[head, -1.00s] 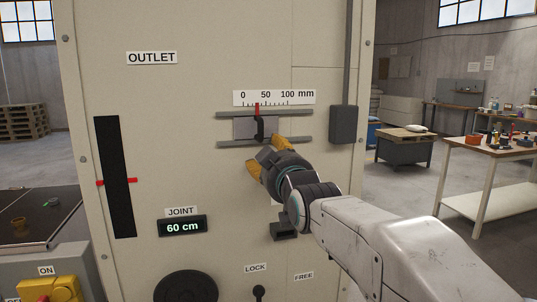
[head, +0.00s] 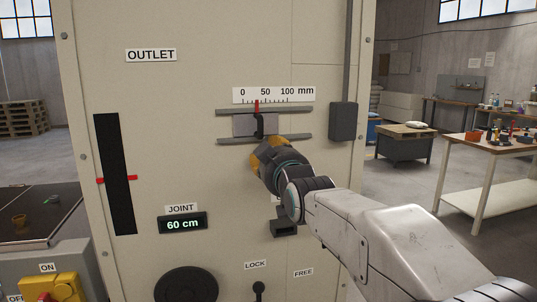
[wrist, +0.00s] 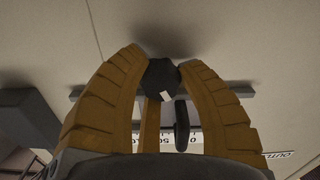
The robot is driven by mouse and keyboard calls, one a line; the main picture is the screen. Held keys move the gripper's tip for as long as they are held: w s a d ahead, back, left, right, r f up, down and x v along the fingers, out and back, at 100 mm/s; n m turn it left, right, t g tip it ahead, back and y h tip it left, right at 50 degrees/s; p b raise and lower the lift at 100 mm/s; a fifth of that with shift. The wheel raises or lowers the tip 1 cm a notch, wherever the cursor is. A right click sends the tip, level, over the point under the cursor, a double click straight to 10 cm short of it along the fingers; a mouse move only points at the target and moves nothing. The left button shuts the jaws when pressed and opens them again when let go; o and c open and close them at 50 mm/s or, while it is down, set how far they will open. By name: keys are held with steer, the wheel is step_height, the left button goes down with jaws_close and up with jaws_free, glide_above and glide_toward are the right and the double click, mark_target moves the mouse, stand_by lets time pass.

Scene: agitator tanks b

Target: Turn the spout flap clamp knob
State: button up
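The black knob (wrist: 161,78) with a small white mark shows in the wrist view, in front of the panel beside the slide rails. My gripper (wrist: 163,62) has its yellow fingers on both sides of this knob, tips close against it, and looks shut on it. In the head view my gripper (head: 265,152) is just below the slide and hides the knob. The grey slide plate (head: 243,126) with its black handle (head: 260,125) sits between two rails. A red pointer (head: 257,107) stands a little below 50 on the mm scale (head: 285,95).
The panel (head: 190,80) carries a dark slot (head: 115,175) with red marks, a JOINT display (head: 183,224) reading 60 cm, and a small lever (head: 258,290) between LOCK and FREE. A grey box (head: 343,123) sits right of the slide. A black block (head: 285,226) is below my wrist.

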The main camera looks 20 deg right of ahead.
steer(key=shift+s+r, duration=0.1)
steer(key=shift+r, duration=0.05)
steer(key=c, duration=0.5)
steer(key=shift+o, duration=0.2)
steer(key=m+b, duration=0.3)
steer(key=m, duration=0.1)
steer(key=shift+m, duration=0.4)
jaws_close()
steer(key=m+b, duration=0.2)
steer(key=m, duration=0.3)
steer(key=shift+r+b, duration=0.15)
steer(key=shift+b, duration=0.2)
steer(key=shift+m, duration=0.4)
jaws_free()
steer(key=o, duration=1.2)
steer(key=shift+f, duration=0.2)
